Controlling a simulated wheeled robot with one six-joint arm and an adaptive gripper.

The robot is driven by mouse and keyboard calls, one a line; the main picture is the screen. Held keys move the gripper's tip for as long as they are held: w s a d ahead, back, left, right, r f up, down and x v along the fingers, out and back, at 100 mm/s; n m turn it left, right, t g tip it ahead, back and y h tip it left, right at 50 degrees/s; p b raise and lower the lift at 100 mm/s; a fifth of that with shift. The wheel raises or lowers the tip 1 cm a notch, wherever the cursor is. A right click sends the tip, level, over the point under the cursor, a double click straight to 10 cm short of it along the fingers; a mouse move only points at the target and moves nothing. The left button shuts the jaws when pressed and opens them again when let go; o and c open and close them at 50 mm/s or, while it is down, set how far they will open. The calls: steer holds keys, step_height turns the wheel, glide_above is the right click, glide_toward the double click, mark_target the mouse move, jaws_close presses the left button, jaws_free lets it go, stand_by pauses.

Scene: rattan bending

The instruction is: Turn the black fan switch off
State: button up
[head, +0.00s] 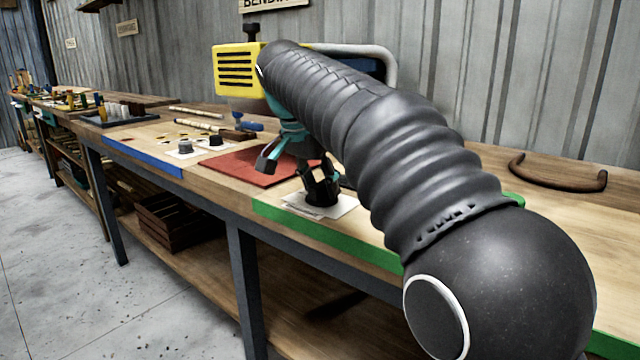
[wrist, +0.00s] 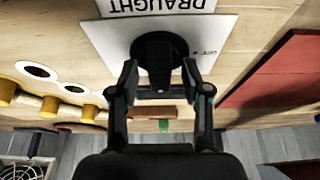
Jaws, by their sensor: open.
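The black fan switch (wrist: 160,50) is a round knob with a raised grip bar, on a white plate (wrist: 108,38) in the wrist view. A label (wrist: 160,4) by the plate reads "DRAUGHT" upside down, and a small mark like "OFF" is right of the knob. In the head view the switch (head: 322,199) sits on its plate (head: 345,205) near the green front edge of the bench. My gripper (head: 320,182) points down at it. In the wrist view my gripper (wrist: 160,76) is open, one finger either side of the grip bar. I cannot tell whether they touch it.
A red mat (head: 232,160) lies left of the switch. A grey knob (head: 185,146) and another black knob (head: 216,140) are further left. A yellow machine (head: 238,78) stands behind. A curved brown rattan piece (head: 558,180) lies right, with bare bench around it.

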jaws_close()
steer(key=shift+r+n, duration=0.1)
steer(key=shift+n, duration=0.3)
steer(key=n, duration=0.2)
steer(key=n+t+y+p, duration=0.1)
steer(key=n, duration=0.1)
steer(key=shift+d+y, duration=0.15)
steer(key=shift+y, duration=0.15)
steer(key=n+y+p, duration=0.1)
steer(key=n, duration=0.3)
steer(key=shift+y, duration=0.4)
steer(key=n+y, duration=0.1)
steer(key=n, duration=0.3)
steer(key=shift+d+n+y, duration=0.15)
steer(key=shift+n+y, duration=0.25)
steer(key=n+g+y, duration=0.1)
steer(key=n, duration=0.3)
steer(key=shift+w, duration=0.1)
steer(key=shift+n+g, duration=0.3)
